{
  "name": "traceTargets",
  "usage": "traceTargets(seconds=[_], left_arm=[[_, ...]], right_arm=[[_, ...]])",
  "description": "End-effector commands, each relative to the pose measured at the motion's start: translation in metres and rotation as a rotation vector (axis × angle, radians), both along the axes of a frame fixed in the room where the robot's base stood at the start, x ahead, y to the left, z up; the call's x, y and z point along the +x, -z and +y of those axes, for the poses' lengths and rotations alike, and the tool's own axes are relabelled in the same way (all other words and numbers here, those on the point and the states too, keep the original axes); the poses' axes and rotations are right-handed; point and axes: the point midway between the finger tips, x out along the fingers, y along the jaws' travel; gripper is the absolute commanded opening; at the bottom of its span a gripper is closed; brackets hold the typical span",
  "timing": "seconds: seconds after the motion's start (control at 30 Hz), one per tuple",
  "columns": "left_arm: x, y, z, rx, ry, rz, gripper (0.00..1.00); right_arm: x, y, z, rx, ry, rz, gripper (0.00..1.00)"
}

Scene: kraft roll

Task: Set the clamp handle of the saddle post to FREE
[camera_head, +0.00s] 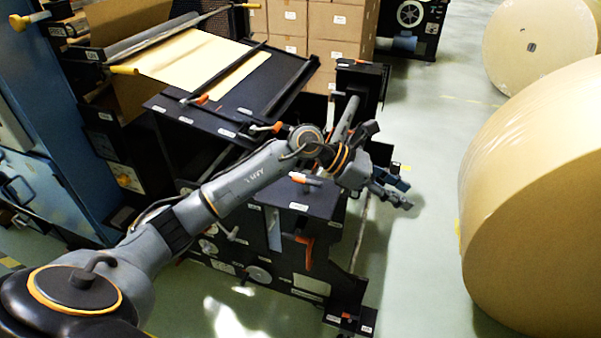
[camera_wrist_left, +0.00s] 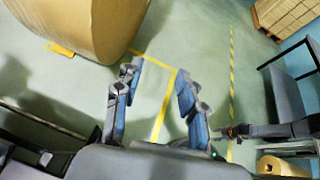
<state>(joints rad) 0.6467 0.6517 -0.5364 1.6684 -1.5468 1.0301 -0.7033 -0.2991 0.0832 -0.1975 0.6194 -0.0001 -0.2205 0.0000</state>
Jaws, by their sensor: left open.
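Several orange-tipped handles show on the black machine in the head view: an orange lever hanging down its near face (camera_head: 305,250), a handle on its lower top (camera_head: 304,179), and others higher up at a black plate (camera_head: 266,127). I cannot tell which one is the saddle post's clamp handle, and no FREE marking is legible. My left gripper (camera_head: 401,193) is open and empty, out past the machine's right side over the floor. It also shows in the left wrist view (camera_wrist_left: 158,86), with bare floor between the fingers. My left arm hides part of the machine.
Large kraft rolls (camera_head: 540,205) stand at the right, with another behind (camera_head: 540,45). Stacked cartons (camera_head: 335,25) stand at the back. A blue cabinet (camera_head: 50,100) is at the left. Green floor (camera_head: 420,250) is clear between the machine and the near roll.

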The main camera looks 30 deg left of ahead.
Motion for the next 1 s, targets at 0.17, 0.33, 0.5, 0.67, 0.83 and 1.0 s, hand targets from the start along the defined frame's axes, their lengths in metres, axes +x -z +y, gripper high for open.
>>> traceTargets(seconds=[0.17, 0.33, 0.5, 0.67, 0.83, 1.0], left_arm=[[0.017, 0.009, 0.125, 0.634, 0.086, -0.034, 0.4], [0.01, -0.014, 0.228, 1.002, 0.083, 0.067, 0.4], [0.001, -0.027, 0.267, 1.128, 0.072, 0.135, 0.4], [0.002, -0.014, 0.27, 1.134, 0.075, 0.145, 0.4], [0.008, 0.018, 0.271, 1.132, 0.074, 0.145, 0.4], [0.014, 0.054, 0.272, 1.131, 0.075, 0.145, 0.4]], right_arm=[[0.0, -0.003, 0.0, 0.0, 0.0, -0.001, 0.4], [0.0, -0.004, 0.0, 0.0, 0.0, -0.001, 0.4], [0.0, -0.005, 0.001, 0.001, -0.001, -0.001, 0.4], [0.0, -0.01, 0.002, 0.003, -0.002, -0.001, 0.4], [0.0, -0.019, 0.005, 0.006, -0.002, -0.001, 0.4], [0.0, -0.029, 0.007, 0.008, -0.002, -0.001, 0.4]])
